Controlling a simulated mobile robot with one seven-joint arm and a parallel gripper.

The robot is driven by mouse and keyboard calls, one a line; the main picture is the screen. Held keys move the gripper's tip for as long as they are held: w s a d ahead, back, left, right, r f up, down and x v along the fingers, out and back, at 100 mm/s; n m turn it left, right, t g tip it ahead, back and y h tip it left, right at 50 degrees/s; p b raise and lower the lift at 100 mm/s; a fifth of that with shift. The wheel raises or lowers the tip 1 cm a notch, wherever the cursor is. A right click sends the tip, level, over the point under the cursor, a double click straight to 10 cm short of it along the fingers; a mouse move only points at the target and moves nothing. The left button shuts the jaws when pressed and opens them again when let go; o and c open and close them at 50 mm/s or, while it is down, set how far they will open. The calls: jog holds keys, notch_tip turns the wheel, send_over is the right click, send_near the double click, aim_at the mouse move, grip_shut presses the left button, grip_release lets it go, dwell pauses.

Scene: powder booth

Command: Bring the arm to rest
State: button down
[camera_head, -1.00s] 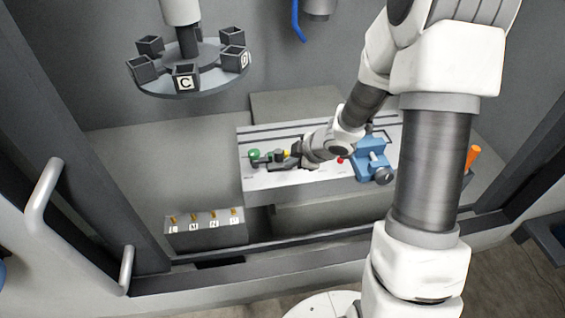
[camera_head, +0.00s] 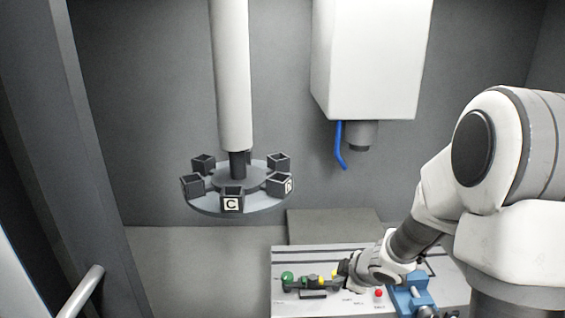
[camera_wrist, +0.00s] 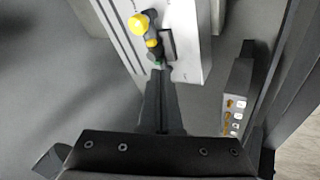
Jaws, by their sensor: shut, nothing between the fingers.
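My gripper (camera_wrist: 160,78) shows from behind in the wrist view. Its two dark fingers are together, with nothing between them. In the head view my gripper (camera_head: 335,284) is low over the pale work table (camera_head: 300,257), pointing left, with my arm coming in from the right. Just beyond the fingertips in the wrist view are a small green part, a yellow knob (camera_wrist: 138,23) and a dark bar (camera_wrist: 168,45) on the table. I cannot tell whether the fingers touch any of these.
A blue vise (camera_head: 408,297) and a red button (camera_head: 378,293) are right of the gripper; a green knob (camera_head: 287,277) is left. A carousel (camera_head: 205,202) with several dark cups hangs above, beside a white spindle housing (camera_head: 370,55).

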jog(key=s+d+r+m+h+b, duration=0.1)
jog(key=s+d+r+m+h, duration=0.25)
jog(key=r, duration=0.35)
jog(key=s+d+r+m+h+b, duration=0.1)
jog(key=s+d+r+m+h, duration=0.1)
jog(key=s+r+m, duration=0.3)
jog(key=s+a+r+m+y+b, duration=0.1)
jog(key=s+a+r+m, duration=0.1)
jog(key=s, duration=0.6)
jog(key=s+a+r+m+g+y+b, duration=0.1)
jog(key=s+a+m, duration=0.3)
jog(key=s, duration=0.4)
jog(key=shift+a+r+y, duration=0.45)
jog(key=shift+r+y, duration=0.05)
jog(key=shift+y, duration=0.05)
jog(key=c, duration=1.6)
grip_release()
